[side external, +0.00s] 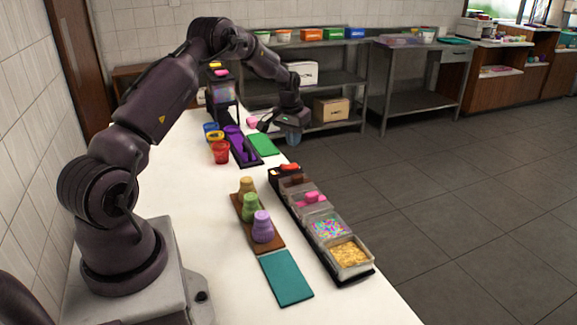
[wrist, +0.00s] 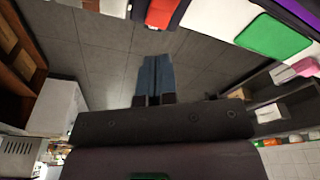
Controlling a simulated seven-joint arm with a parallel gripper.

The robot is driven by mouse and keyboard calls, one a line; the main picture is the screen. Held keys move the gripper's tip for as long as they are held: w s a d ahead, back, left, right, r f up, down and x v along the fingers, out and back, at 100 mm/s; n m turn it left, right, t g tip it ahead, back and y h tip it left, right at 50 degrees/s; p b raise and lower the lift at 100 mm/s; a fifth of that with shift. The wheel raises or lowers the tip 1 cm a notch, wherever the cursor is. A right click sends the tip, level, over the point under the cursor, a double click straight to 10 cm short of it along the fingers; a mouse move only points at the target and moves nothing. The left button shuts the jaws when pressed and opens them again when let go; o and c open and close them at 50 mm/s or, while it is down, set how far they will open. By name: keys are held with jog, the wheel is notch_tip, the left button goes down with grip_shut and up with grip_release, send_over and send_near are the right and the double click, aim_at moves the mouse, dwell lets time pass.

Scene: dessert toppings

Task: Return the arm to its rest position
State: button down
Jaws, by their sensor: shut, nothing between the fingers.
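My gripper (side external: 293,138) hangs at the end of my arm beyond the right edge of the white table, near the green mat. In the wrist view the gripper's blue-grey fingers (wrist: 155,75) are together with nothing between them, above the dark tiled floor. My arm reaches from its base at the lower left, up and over the table. No part of the gripper appears to touch anything.
The white table (side external: 180,190) holds a topping tray (side external: 372,278) along its right edge, a brown holder with colored cups (side external: 263,226), a teal mat (side external: 286,277), a green mat (side external: 264,144), a purple tray (side external: 233,136) and a red cup (side external: 221,153). Metal shelves (side external: 340,85) stand behind. The floor at right is clear.

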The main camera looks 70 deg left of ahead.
jog(key=shift+r, duration=0.15)
jog(key=s+d, duration=0.1)
jog(key=s+d+f+g, duration=0.1)
jog(key=shift+s+d+f+h, duration=0.15)
jog(key=shift+s+d+h, duration=0.15)
jog(key=shift+s, duration=0.1)
jog(key=s+d+r+m, duration=0.1)
jog(key=s+d+r, duration=0.3)
jog(key=d+r, duration=0.35)
jog(key=s+d+r, duration=0.3)
jog(key=d+r, duration=0.4)
jog(key=d, duration=0.2)
jog(key=s+d+r+m+t, duration=0.2)
jog(key=s+d+r, duration=0.2)
jog(key=s+d, duration=0.3)
jog(key=s+d+r+m+t, duration=0.3)
jog(key=s+d+r, duration=0.2)
jog(key=s+d, duration=0.2)
jog(key=shift+d, duration=0.65)
